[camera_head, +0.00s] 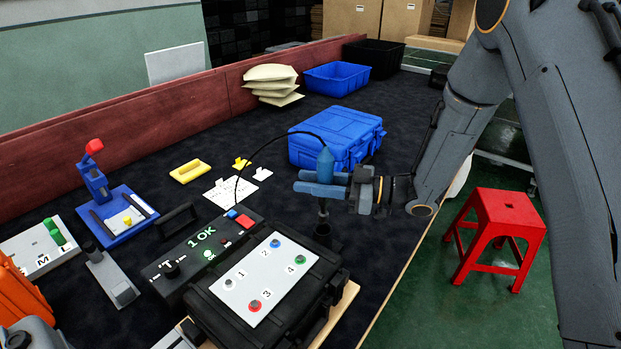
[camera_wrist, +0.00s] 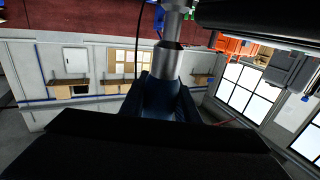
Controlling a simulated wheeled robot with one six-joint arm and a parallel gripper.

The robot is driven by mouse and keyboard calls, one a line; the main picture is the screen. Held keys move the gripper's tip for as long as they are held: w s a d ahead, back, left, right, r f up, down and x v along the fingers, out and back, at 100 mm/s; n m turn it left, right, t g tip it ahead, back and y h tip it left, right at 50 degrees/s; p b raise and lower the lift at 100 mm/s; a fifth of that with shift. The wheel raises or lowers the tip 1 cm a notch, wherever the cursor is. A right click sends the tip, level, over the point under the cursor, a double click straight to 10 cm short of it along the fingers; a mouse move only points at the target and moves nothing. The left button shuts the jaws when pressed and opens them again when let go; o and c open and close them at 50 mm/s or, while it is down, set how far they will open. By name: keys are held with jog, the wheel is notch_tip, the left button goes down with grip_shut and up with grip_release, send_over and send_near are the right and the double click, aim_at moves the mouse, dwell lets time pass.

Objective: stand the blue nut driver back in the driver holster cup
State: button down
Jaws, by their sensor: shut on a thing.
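My gripper (camera_head: 312,183) is shut on the blue nut driver (camera_head: 325,163). Its blue handle stands upright between the fingers, and its shaft points down. In the wrist view, the driver's metal shaft (camera_wrist: 168,58) runs up the picture from the blue part between the fingers (camera_wrist: 165,98). A dark cup (camera_head: 322,236), which looks like the driver holster cup, stands directly below the shaft, beside the black numbered case. The shaft's lower end is at the cup's rim in the picture. I cannot tell whether the tip is inside the cup or just above it.
A thin black cable arcs from the driver's top toward the control box (camera_head: 205,247). The black case (camera_head: 274,277) with numbered buttons is at the front. A blue toolbox (camera_head: 337,137) stands behind my gripper. A red stool (camera_head: 496,228) is on the floor at right.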

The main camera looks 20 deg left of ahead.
notch_tip(320, 180, down, 10)
jog(key=b, duration=0.5)
jog(key=shift+r, duration=0.15)
dwell(0.4)
dwell(0.3)
jog(key=shift+c, duration=0.6)
grip_release()
jog(key=shift+s, duration=0.1)
jog(key=shift+s, duration=0.1)
jog(key=w+d+b, duration=0.1)
jog(key=d+b, duration=0.1)
jog(key=d, duration=0.6)
